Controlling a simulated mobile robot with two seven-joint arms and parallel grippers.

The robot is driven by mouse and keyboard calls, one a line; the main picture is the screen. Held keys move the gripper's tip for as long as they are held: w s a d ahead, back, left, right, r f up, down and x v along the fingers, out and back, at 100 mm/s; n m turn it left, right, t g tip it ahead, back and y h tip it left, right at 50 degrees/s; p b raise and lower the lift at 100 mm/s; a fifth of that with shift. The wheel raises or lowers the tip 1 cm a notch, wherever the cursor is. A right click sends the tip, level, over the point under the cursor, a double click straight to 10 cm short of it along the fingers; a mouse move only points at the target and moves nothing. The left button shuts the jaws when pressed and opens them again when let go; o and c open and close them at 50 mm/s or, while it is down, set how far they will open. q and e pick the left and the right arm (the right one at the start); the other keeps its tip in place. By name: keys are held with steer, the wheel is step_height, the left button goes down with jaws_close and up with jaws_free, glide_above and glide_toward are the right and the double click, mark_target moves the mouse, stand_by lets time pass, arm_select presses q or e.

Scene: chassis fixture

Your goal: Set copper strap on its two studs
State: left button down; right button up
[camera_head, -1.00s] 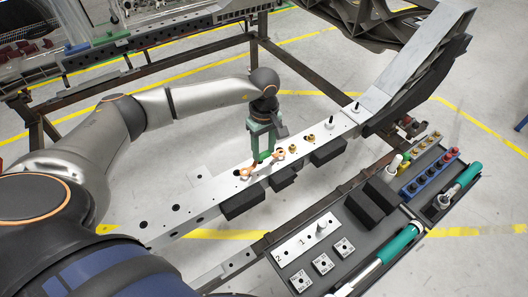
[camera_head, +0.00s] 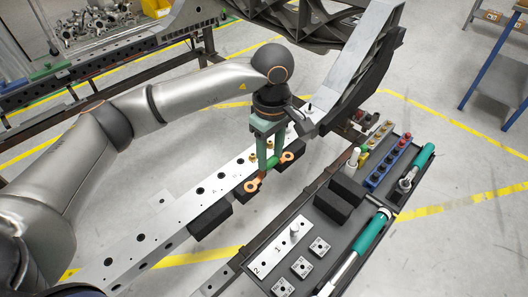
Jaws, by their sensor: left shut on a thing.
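The copper strap (camera_head: 252,186) has a ring at each end and a green middle. My left gripper (camera_head: 266,162) points down and is shut on its green middle. The strap is at the near edge of the pale rail (camera_head: 182,206), its rings overlapping the dark blocks in the picture. Two brass-coloured studs or fittings (camera_head: 253,157) (camera_head: 270,143) stand on the rail just behind the gripper, partly covered by its fingers. The strap's rings appear apart from them; its height above the rail is hard to tell. My right gripper is out of view.
A dark tray (camera_head: 345,227) at the right holds black blocks (camera_head: 333,205), a numbered plate (camera_head: 280,250), small marked square plates (camera_head: 301,267), a blue socket rack (camera_head: 388,160) and green-handled tools (camera_head: 372,233). A dark frame (camera_head: 330,42) rises behind the rail.

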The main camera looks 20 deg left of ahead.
mark_target(270, 160)
arm_select(q)
steer(key=shift+r, duration=0.2)
steer(key=shift+r+p, duration=0.9)
steer(key=shift+r, duration=0.55)
steer(key=shift+r+p, duration=0.3)
steer(key=shift+r, duration=0.35)
